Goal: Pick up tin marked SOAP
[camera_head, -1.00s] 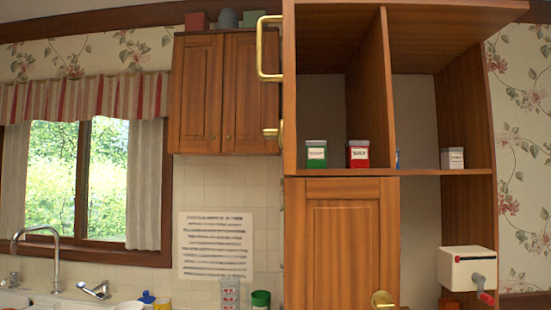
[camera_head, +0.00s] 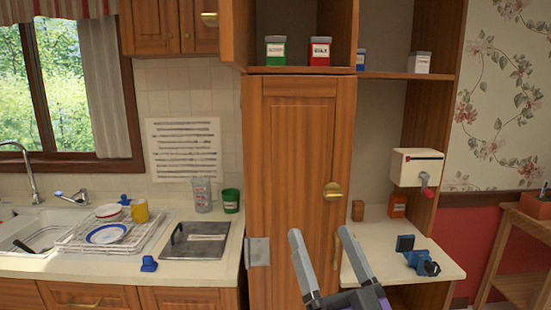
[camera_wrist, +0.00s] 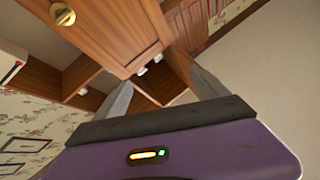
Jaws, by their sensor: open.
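Several small labelled tins stand upright on the cupboard shelf: a green tin (camera_head: 275,50), a red tin (camera_head: 320,52), a blue tin (camera_head: 361,60) mostly hidden by the divider, and a white tin (camera_head: 419,63). The labels are too small for me to tell which one says SOAP. My gripper (camera_head: 319,231) is open and empty, well below the shelf in the head view, in front of the tall cupboard door. In the wrist view its two fingers (camera_wrist: 160,78) are spread, with small pale things on a shelf beyond them.
The tall wooden door (camera_head: 297,180) below the shelf is closed. A white wall-mounted box with a crank (camera_head: 417,167) sticks out at right above a counter (camera_head: 378,242) holding a blue clamp-like device (camera_head: 418,256). A sink and dish rack (camera_head: 105,238) are at left.

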